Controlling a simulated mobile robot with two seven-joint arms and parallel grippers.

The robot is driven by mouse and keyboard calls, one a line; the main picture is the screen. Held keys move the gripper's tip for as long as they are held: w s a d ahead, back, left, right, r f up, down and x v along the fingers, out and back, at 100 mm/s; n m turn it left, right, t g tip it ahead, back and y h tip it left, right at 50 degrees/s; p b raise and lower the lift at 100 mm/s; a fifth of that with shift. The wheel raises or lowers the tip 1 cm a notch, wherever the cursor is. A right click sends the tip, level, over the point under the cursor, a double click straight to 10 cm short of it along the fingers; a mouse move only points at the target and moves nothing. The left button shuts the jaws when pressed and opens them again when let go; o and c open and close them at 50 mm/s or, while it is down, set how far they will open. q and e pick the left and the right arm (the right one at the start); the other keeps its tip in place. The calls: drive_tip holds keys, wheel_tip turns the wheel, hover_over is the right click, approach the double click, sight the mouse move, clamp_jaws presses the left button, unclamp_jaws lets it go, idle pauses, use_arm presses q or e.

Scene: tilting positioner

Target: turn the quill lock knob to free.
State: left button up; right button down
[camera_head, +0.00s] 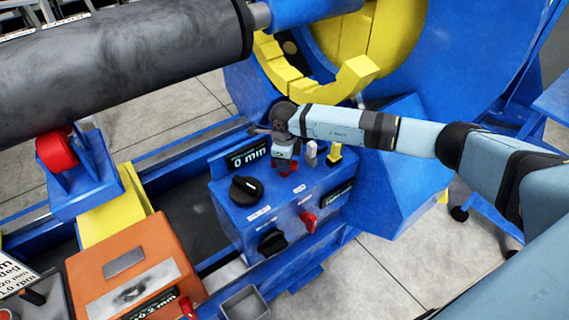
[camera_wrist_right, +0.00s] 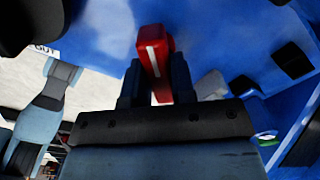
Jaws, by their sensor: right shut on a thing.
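My right gripper (camera_head: 287,166) reaches down onto the top of the blue control box (camera_head: 226,208), beside the "0 mm" display (camera_head: 247,156). In the right wrist view its two dark fingers (camera_wrist_right: 156,82) are shut on a red knob (camera_wrist_right: 153,52) with a white line, which I take to be the quill lock knob. The white line runs nearly up and down in that view, slightly tilted. In the head view the gripper hides most of this knob, and only small red parts (camera_head: 290,172) show. No label naming the knob is readable. My left gripper is not in view.
A black knob (camera_head: 246,190) sits on the box top, left of the gripper. A grey lever (camera_head: 310,152) stands close on its right. The box front carries another black knob (camera_head: 271,241) and a red one (camera_head: 308,221). A large grey cylinder (camera_head: 130,55) lies at upper left.

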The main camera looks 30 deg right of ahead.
drive_tip(key=n+b, duration=0.1)
drive_tip(key=n, duration=0.1)
drive_tip(key=shift+n, duration=0.4)
drive_tip(key=shift+n+b, duration=0.4)
drive_tip(key=shift+n, duration=0.5)
drive_tip(key=shift+n+b, duration=0.3)
drive_tip(key=shift+n, duration=0.6)
drive_tip(key=shift+n+b, duration=0.35)
drive_tip(key=shift+n, duration=0.65)
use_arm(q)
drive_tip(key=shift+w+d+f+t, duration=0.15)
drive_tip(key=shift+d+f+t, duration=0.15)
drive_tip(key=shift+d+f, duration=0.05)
use_arm(e)
drive_tip(key=shift+n, duration=0.7)
drive_tip(key=c, duration=1)
unclamp_jaws()
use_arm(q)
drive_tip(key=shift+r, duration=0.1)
use_arm(e)
drive_tip(key=shift+o, duration=0.2)
